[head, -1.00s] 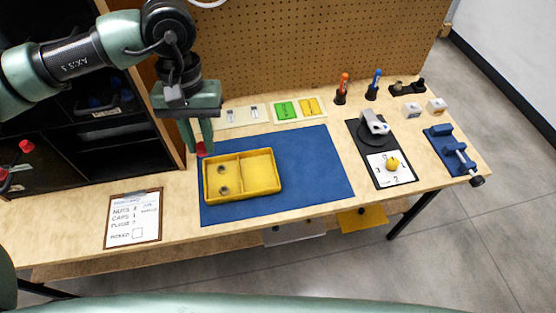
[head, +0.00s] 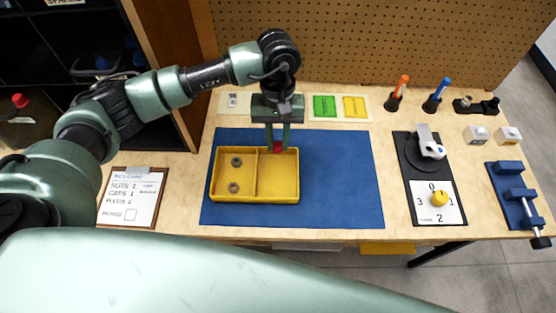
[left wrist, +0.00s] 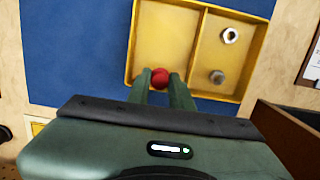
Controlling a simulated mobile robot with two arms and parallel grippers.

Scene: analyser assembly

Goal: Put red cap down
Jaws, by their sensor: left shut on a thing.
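My left gripper (head: 277,148) is shut on the red cap (head: 278,148) and holds it over the back part of the yellow tray's (head: 270,199) right, empty compartment. The left wrist view shows the cap (left wrist: 160,77) between the two fingertips, near the tray's rim. Whether the cap touches the tray, I cannot tell. My right gripper is not in view.
The tray sits on a blue mat (head: 340,180). A clipboard (head: 132,197) lies to the left. A dial plate (head: 440,200) and blue vise (head: 515,195) stand to the right. Green and yellow cards (head: 338,107) lie behind. The mat's right part is clear.

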